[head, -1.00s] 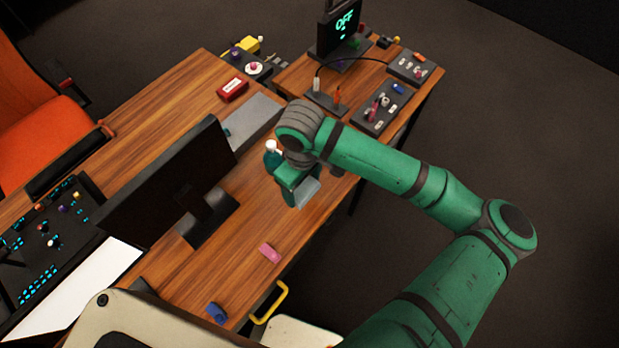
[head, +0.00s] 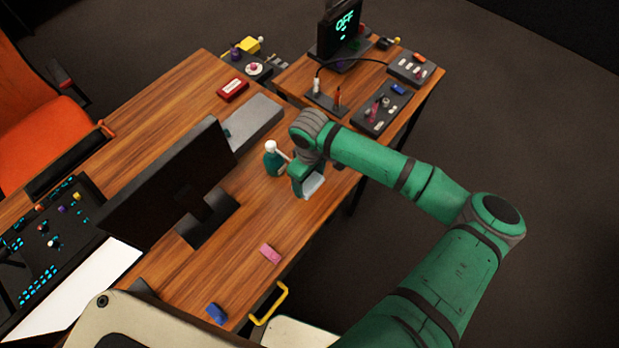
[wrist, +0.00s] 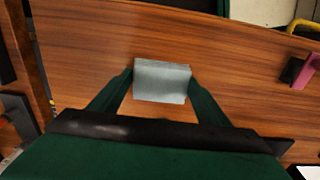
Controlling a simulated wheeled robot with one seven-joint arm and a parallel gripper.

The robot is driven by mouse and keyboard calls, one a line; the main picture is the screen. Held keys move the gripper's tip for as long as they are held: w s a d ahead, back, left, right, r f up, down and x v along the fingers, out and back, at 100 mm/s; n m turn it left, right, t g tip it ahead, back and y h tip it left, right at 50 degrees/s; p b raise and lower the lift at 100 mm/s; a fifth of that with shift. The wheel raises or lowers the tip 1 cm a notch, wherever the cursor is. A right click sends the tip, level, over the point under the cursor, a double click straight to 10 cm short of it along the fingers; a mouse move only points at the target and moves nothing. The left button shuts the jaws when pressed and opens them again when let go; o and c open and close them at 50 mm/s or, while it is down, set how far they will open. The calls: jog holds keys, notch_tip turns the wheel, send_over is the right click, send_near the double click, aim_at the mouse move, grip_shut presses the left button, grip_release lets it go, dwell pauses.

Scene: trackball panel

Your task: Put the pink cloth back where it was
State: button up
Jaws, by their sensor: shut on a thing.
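A small pink piece (head: 270,253), which may be the pink cloth, lies on the wooden desk near its front edge. It also shows at the right edge of the wrist view (wrist: 309,72), beside a dark part. My gripper (head: 308,184) is apart from it, farther along the desk. My gripper is shut on a pale grey rectangular piece (wrist: 162,82), which shows between the two green fingers in the wrist view. The grey piece (head: 314,186) is over or on the desk; I cannot tell whether it touches.
A teal bottle with a white top (head: 274,158) stands just left of my gripper. The monitor (head: 170,180) stands behind the pink piece. A blue block (head: 216,313) and a yellow handle (head: 270,303) are near the front edge. Desk between gripper and pink piece is clear.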

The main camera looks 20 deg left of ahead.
aim_at(310, 181)
jog(key=shift+f, duration=0.1)
jog(key=o, duration=1.2)
notch_tip(310, 181, up, 12)
jog(key=shift+r, duration=0.15)
